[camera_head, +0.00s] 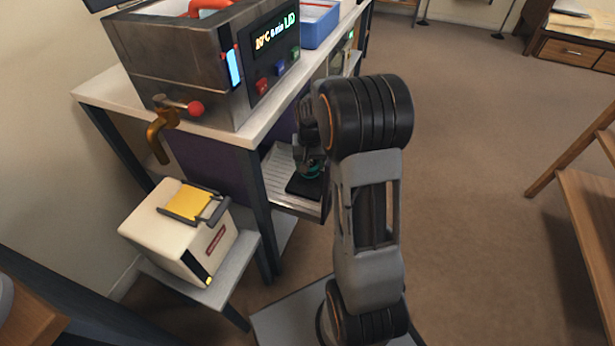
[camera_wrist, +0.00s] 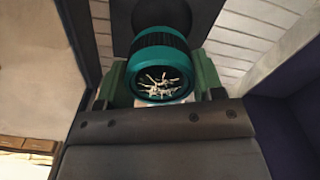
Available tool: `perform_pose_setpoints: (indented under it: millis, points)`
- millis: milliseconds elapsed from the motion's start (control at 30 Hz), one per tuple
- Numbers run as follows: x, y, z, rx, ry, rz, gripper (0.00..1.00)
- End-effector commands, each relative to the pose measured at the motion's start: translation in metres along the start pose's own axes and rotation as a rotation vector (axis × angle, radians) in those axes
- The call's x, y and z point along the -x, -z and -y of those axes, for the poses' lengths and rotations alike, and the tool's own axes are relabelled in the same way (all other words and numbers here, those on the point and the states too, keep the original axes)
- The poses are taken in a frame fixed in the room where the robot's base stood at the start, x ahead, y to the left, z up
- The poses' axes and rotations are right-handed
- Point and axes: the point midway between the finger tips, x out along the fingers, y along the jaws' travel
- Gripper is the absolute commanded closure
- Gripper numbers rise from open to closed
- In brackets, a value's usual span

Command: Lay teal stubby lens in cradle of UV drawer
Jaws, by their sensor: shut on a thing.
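The teal stubby lens (camera_wrist: 160,54) has a black ribbed band, and white branching marks show in its glass. My gripper (camera_wrist: 158,82) is shut on it, with a green finger at each side. The block stands in the open UV drawer (camera_head: 279,164), which has a pale slatted floor. My arm and gripper hide much of the spot. I cannot tell whether the lens touches the block.
A steel machine (camera_head: 180,65) with a lit panel stands on the bench (camera_head: 262,118) above the drawer. A cream box (camera_head: 160,225) with a yellow top sits on a low stand at the left. A blue bin (camera_head: 318,25) is at the back.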

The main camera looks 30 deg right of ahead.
Motion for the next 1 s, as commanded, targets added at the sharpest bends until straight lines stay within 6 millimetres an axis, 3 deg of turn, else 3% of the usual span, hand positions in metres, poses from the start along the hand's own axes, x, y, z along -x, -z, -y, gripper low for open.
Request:
perform_pose_setpoints:
  millis: [267, 567, 967, 1000]
  points:
    - [-0.003, -0.013, 0.006, 0.001, 0.000, 0.001, 0.70]
    - [-0.037, -0.012, 0.006, 0.002, 0.000, 0.001, 0.70]
    - [-0.038, -0.012, 0.005, 0.002, 0.000, 0.000, 0.70]
    - [-0.039, -0.012, 0.005, 0.002, 0.000, 0.000, 0.38]
